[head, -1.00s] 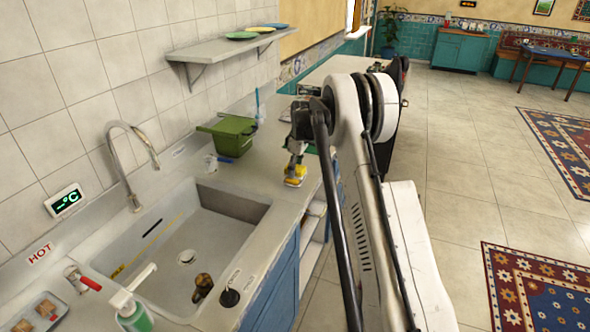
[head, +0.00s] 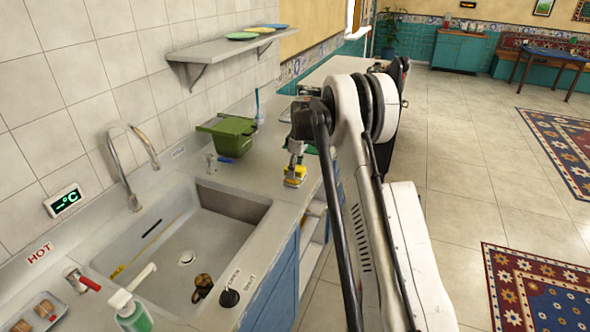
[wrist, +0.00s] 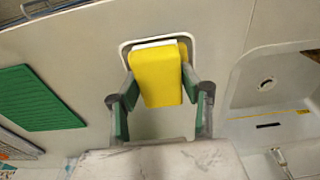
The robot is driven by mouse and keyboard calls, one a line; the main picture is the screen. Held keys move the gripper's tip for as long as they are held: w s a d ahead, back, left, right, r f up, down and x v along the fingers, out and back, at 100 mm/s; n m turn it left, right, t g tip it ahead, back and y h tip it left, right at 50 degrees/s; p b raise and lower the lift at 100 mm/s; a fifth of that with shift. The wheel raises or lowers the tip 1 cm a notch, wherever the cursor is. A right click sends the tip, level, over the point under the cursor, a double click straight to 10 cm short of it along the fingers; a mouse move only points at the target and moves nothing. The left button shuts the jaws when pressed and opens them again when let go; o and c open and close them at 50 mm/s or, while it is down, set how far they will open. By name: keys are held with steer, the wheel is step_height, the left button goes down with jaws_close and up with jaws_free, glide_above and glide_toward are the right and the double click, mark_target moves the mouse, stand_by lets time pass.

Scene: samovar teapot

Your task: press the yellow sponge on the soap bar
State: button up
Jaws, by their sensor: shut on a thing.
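My gripper (wrist: 160,102) is shut on the yellow sponge (wrist: 158,80), one finger on each side of it. In the head view, the sponge (head: 299,171) is low over the counter, right of the sink, under my gripper (head: 296,162). A white edge (wrist: 155,43), probably the soap bar, shows just beyond the sponge in the wrist view. It lies within a white-rimmed dish (wrist: 193,46). Most of the bar is hidden by the sponge, so I cannot tell whether they touch.
A green bin (head: 233,137) stands at the wall beyond the sink (head: 190,235). A green ribbed pad (wrist: 38,98) lies left of the dish in the wrist view. A curved tap (head: 130,165) rises behind the sink. A soap dispenser (head: 130,312) stands nearer.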

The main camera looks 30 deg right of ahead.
steer(key=shift+r, duration=0.1)
steer(key=shift+r+p, duration=0.95)
steer(key=shift+r, duration=2.45)
steer(key=shift+a, duration=0.1)
